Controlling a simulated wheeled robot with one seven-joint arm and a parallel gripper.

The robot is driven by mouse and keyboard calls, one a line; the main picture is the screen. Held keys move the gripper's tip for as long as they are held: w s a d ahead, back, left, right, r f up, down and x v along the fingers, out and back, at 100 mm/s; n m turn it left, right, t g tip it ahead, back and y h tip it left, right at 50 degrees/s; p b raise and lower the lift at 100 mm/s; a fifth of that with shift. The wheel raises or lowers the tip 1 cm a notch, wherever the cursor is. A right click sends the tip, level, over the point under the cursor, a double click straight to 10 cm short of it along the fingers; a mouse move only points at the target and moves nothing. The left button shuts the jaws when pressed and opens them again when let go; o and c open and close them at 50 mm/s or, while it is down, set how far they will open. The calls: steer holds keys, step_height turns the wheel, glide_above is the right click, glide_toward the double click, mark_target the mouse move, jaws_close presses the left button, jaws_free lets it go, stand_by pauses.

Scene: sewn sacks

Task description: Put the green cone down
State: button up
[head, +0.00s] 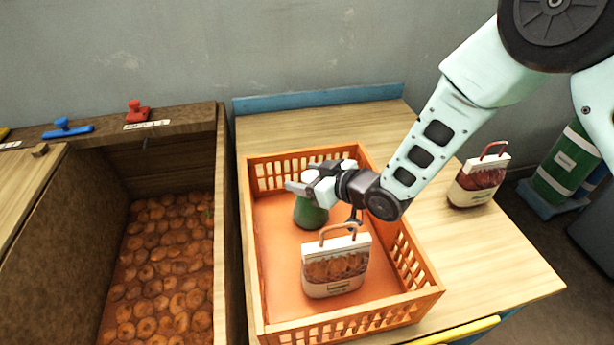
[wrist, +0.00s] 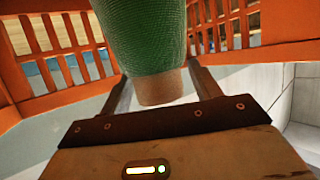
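The green cone (head: 309,214) is inside the orange crate (head: 342,322), toward its back, with its wide end down. My gripper (head: 318,184) is over its upper part. In the wrist view the cone (wrist: 150,35) shows its woven green side and blunt tan tip, which points toward my palm. The fingers (wrist: 158,78) lie along both sides of the cone and appear shut on it. The fingertips are partly hidden, and I cannot tell whether the cone's base touches the crate floor.
A white-topped sack with a handle (head: 335,268) stands in the crate, in front of the cone. A similar sack (head: 478,182) stands on the table (head: 500,250) to the right. A bin of round brown goods (head: 165,265) is at left. The crate's floor is clear at left.

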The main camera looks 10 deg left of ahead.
steer(key=s+d+r+m+g+h+b, duration=0.1)
steer(key=s+d+r+h, duration=0.25)
steer(key=d, duration=0.35)
steer(key=s+d+r+m+h+b, duration=0.1)
steer(key=s+d+r+h, duration=0.2)
steer(key=s+d+r, duration=0.3)
steer(key=s+d+r+m+g+h, duration=0.1)
steer(key=s+d+r+g+h, duration=0.1)
steer(key=s+d, duration=0.4)
steer(key=s+d+r+m+g+h, duration=0.1)
steer(key=s+d+m+g+h, duration=0.1)
steer(key=s+d, duration=0.5)
steer(key=s+g+h, duration=0.1)
steer(key=s, duration=0.3)
steer(key=shift+s+d+r, duration=0.15)
steer(key=shift+d+r, duration=0.15)
steer(key=shift+r, duration=0.05)
